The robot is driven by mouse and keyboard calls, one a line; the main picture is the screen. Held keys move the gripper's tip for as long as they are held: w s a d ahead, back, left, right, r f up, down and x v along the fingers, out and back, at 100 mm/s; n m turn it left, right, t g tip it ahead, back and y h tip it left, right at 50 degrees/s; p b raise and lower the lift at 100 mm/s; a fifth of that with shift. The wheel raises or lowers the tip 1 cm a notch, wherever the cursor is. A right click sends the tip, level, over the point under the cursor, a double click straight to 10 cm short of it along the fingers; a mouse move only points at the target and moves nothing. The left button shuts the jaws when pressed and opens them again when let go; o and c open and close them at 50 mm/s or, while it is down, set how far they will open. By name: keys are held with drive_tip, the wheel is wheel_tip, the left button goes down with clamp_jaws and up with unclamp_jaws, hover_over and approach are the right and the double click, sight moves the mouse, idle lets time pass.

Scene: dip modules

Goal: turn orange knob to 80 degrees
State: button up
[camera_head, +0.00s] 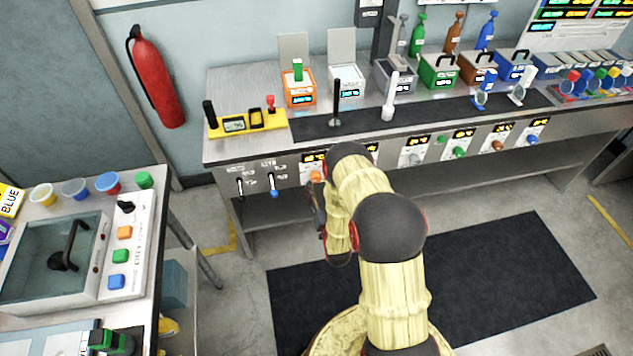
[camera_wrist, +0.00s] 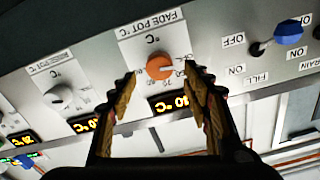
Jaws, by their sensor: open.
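In the head view the orange knob (camera_head: 316,176) shows just left of my arm. My gripper (camera_head: 322,205) is in front of the bench there, mostly hidden by my arm.
A grey-white knob (camera_wrist: 59,96) with its own display is on the neighbouring panel. A blue-handled switch (camera_wrist: 287,33) marked OFF and ON is on the other side. The bench top (camera_head: 240,85) carries boxes and bottles. A dark mat (camera_head: 480,290) covers clear floor.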

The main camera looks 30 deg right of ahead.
sight(317, 180)
drive_tip(key=shift+b+x, duration=0.3)
drive_tip(key=shift+x, duration=1.85)
drive_tip(key=shift+c, duration=0.2)
drive_tip(key=c, duration=1.1)
